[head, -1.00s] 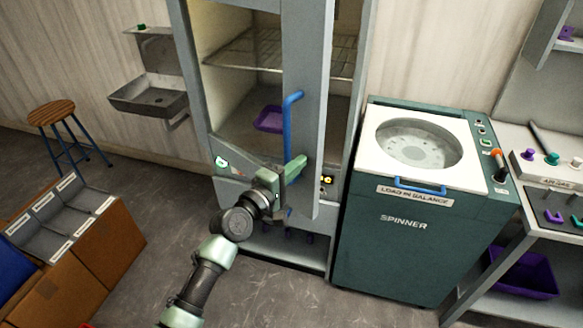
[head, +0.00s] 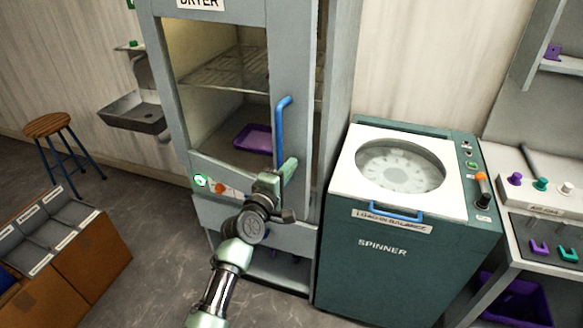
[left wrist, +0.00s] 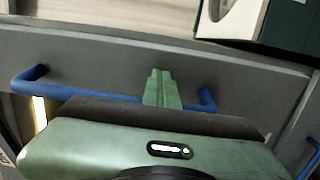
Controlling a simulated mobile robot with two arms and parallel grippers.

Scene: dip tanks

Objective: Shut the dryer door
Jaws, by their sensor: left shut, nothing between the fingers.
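The dryer (head: 205,215) stands in the middle of the head view. Its door (head: 295,60) carries a window and an upright blue handle (head: 281,130). The door is nearly flush with the cabinet; a narrow gap shows along its right edge. My left gripper (head: 288,171) is shut and empty at the lower end of the handle, against or very close to the door face; contact is hard to tell. In the left wrist view its shut fingers (left wrist: 161,88) lie between the ends of the blue handle (left wrist: 70,88), partly hidden by the gripper body. My right gripper is out of view.
A purple tray (head: 252,138) lies inside the dryer below a wire shelf (head: 225,70). The green spinner (head: 400,265) stands close on the right. A stool (head: 48,125), a sink (head: 133,112) and a brown box (head: 95,255) are on the left. Floor is clear before the dryer.

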